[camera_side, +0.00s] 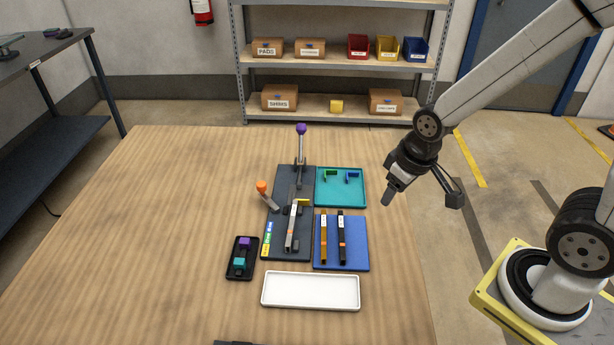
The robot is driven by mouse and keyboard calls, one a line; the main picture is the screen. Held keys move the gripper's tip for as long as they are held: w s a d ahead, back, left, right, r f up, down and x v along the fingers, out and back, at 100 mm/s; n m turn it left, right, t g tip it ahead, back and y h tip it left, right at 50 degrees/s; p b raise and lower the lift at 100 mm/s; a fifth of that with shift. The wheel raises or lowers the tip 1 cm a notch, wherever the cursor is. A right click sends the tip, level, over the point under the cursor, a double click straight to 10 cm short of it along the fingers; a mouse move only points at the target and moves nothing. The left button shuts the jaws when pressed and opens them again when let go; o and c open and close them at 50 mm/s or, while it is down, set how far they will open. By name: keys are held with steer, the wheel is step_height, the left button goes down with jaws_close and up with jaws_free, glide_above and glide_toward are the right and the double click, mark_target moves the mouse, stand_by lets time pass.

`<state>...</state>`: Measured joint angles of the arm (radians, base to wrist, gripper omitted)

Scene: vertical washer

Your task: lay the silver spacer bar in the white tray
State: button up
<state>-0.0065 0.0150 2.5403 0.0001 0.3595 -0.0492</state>
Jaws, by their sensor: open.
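The silver spacer bar (291,226) lies lengthwise on the dark fixture plate (279,247) in the middle of the table. Dark and yellow fixture parts stand close around it; I cannot tell how they touch it. The white tray (310,304) lies in front of the fixture and is empty. My gripper (388,197) is open, up to the right of the fixture and apart from the bar and tray.
A purple-knobbed lever (301,146) stands upright behind the bar; an orange-knobbed lever (265,193) leans at left. A blue mat (355,257) holds a gold bar (324,239) and a black bar (341,239). A teal tray (340,200) and a black control box (240,259) sit nearby.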

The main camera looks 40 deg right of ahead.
steer(key=w+a+f+n+g, duration=0.1)
steer(key=w+a+n, duration=0.4)
steer(key=w+n, duration=0.6)
steer(key=n+g, duration=0.2)
steer(key=n, duration=1.3)
glide_above(292, 222)
steer(key=shift+f, duration=2.1)
steer(key=shift+f, duration=3.9)
